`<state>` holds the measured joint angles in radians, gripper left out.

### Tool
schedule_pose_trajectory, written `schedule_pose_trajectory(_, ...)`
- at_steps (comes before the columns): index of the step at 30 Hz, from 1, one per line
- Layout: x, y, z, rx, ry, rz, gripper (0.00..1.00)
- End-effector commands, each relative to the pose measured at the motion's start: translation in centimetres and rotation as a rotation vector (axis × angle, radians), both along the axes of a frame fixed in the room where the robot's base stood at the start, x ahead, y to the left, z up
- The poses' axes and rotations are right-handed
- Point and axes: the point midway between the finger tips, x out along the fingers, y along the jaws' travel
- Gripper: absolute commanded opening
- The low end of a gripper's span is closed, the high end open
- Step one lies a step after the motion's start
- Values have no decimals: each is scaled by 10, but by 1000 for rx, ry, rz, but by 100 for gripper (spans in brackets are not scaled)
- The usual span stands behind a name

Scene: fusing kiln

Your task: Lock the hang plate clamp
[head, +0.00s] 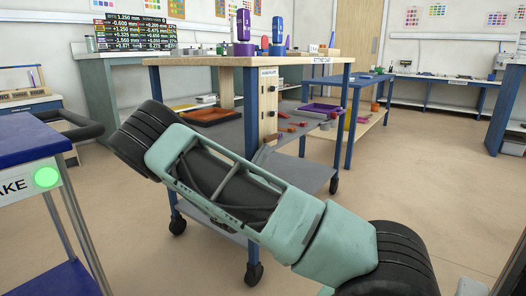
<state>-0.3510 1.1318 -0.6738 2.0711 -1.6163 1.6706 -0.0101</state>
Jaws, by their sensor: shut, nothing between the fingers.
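The hang plate (268,105) appears to be the upright pale wooden board on the near corner of the workbench. It has a small label at the top and two dark fittings on its face. A grey and red-brown curved piece (263,152) shows at its lower end, just above my arm; I cannot tell if this is the clamp's lever. The clamp's state is too small to read. My green and black arm crosses the view from lower right to upper left, in front of the bench's lower part. My gripper is not visible.
The wheeled workbench (212,62) carries purple and blue bottles on top. Its grey lower shelf (225,134) holds an orange tray (208,116), a purple tray (322,109) and several red pieces. A blue-topped cart (30,140) stands at left. Open floor lies to the right.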

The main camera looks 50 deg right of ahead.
Motion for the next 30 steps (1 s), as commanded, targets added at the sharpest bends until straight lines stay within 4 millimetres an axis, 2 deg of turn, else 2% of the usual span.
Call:
schedule_pose_trajectory(11, 0, 5, 20, 136, 12, 2, 0)
schedule_pose_trajectory(30, 0, 9, 50, 542, 43, 1, 0)
